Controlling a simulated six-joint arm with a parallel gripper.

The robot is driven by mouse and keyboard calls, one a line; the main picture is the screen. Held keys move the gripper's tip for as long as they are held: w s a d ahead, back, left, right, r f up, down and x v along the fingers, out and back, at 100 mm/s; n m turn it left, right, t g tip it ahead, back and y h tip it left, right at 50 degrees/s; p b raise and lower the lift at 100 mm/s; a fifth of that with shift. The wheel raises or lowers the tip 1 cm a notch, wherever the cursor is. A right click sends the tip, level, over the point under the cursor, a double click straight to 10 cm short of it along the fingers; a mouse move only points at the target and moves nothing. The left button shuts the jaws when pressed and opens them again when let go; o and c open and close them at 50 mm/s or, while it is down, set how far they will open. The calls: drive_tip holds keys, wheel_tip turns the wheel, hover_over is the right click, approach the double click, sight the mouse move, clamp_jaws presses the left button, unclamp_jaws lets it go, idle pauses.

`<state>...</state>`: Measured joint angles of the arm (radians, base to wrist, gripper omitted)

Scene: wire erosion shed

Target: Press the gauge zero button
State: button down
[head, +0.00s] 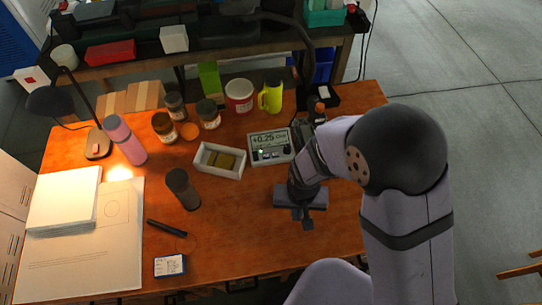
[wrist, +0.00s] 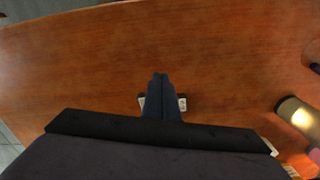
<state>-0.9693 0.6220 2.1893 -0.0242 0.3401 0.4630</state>
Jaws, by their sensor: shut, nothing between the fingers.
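The gauge (head: 270,146) is a light grey box with a display reading about +0.25, standing on the orange-brown table in the head view. A row of small buttons (head: 268,155) sits below its display; their labels are too small to read. My gripper (head: 306,222) is in front of the gauge, toward the near side of the table, apart from it and pointing down.
A white open box (head: 219,174) with yellowish blocks stands left of the gauge. A dark cylinder (head: 182,188), a black pen-like object (head: 166,228) and a small blue-white box (head: 170,265) lie further left. Table near the gripper is clear.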

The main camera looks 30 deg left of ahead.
drive_tip(key=w+a+r+m+t+y, duration=0.2)
drive_tip(key=w+a+m+y, duration=0.2)
drive_tip(key=w+a+m, duration=0.45)
wheel_tip(320, 180, up, 7)
drive_tip(key=m+t+y, duration=0.3)
drive_tip(key=m+y, duration=0.1)
drive_tip(key=m, duration=0.8)
hover_over(266, 156)
drive_tip(key=shift+s+d+f+m, duration=0.1)
drive_tip(key=shift+s+d+m, duration=0.15)
drive_tip(key=shift+d+m, duration=0.3)
drive_tip(key=shift+a, duration=0.1)
drive_tip(key=shift+f, duration=0.1)
drive_tip(key=shift+f+b, duration=3.4)
drive_tip(key=shift+f, duration=0.9)
drive_tip(key=shift+f, duration=0.15)
drive_tip(key=shift+f+b, duration=0.3)
drive_tip(key=shift+b, duration=0.1)
